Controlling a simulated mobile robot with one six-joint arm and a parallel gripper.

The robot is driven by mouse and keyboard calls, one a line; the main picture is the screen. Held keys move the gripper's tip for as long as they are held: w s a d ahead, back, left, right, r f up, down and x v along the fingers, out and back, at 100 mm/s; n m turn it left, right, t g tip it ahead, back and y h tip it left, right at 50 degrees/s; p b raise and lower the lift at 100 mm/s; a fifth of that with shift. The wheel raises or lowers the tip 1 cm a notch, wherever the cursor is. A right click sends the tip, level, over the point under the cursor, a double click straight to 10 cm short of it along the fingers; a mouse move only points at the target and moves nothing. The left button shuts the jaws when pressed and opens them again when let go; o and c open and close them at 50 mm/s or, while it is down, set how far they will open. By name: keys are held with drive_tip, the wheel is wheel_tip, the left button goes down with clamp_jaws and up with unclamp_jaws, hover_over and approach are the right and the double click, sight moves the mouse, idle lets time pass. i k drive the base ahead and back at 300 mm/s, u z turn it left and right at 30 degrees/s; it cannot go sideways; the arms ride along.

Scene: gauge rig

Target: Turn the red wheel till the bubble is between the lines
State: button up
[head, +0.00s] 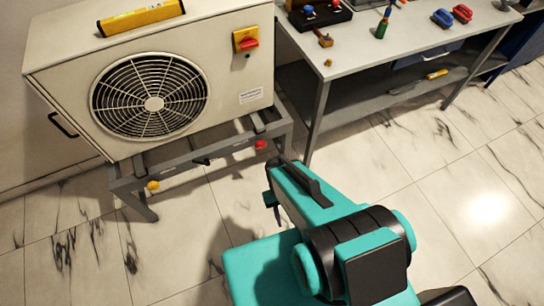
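The red wheel (261,145) is a small round knob low on the front right of the grey stand (205,150). A yellow level (140,17) lies on top of the beige fan unit, near its back left. Its bubble and lines are too small to read. My teal and black arm reaches up from the bottom of the view. Its far end, with dark parts of my gripper (271,199), is below and slightly right of the red wheel, apart from it in the picture. The fingertips are not clear, so I cannot tell their opening.
A yellow knob (153,185) sits at the stand's front left. The fan unit (237,75) carries a red switch on a yellow plate (246,40). A workbench (350,60) with tools stands at the right. The marble floor (450,180) right of my arm is clear.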

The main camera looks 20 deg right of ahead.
sight(261, 144)
drive_tip(key=z, duration=0.1)
drive_tip(key=k, duration=1.05)
drive_tip(key=u, duration=0.95)
drive_tip(key=i, duration=1)
drive_tip(key=u, duration=0.05)
